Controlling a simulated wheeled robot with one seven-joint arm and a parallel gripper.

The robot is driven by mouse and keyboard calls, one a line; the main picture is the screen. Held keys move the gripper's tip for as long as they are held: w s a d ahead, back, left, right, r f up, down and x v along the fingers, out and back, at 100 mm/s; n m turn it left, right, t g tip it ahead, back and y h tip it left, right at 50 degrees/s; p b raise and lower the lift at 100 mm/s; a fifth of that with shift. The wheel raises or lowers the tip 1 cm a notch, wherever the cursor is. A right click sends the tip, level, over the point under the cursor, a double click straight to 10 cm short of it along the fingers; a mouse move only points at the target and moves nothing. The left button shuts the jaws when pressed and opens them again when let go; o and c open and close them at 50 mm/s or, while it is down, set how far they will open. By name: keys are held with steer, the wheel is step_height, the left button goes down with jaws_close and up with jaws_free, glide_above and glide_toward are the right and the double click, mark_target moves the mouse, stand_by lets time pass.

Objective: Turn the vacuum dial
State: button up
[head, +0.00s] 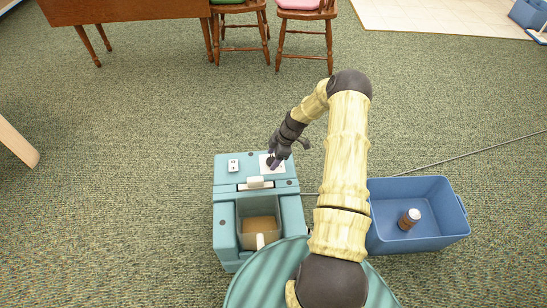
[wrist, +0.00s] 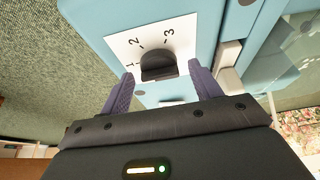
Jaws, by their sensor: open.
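The vacuum (head: 222,215) is a teal box-shaped machine on the carpet, in the middle of the head view. Its dial (wrist: 158,66) is a dark knob on a white plate (wrist: 118,44) marked 1, 2 and 3, seen in the wrist view. My gripper (wrist: 160,84) is open, with one purple finger on either side of the knob and gaps showing between. In the head view my gripper (head: 274,162) is over the plate at the vacuum's top and hides most of the dial. Whether a finger touches the knob is not clear.
A blue bin (head: 420,238) with a small brown-capped container (head: 409,219) stands right of the vacuum. A grey cord (head: 470,152) runs across the carpet. A wooden table (head: 130,10) and chairs (head: 304,40) stand at the back. Carpet left of the vacuum is clear.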

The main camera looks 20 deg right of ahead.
steer(key=c, duration=1)
steer(key=shift+o, duration=0.2)
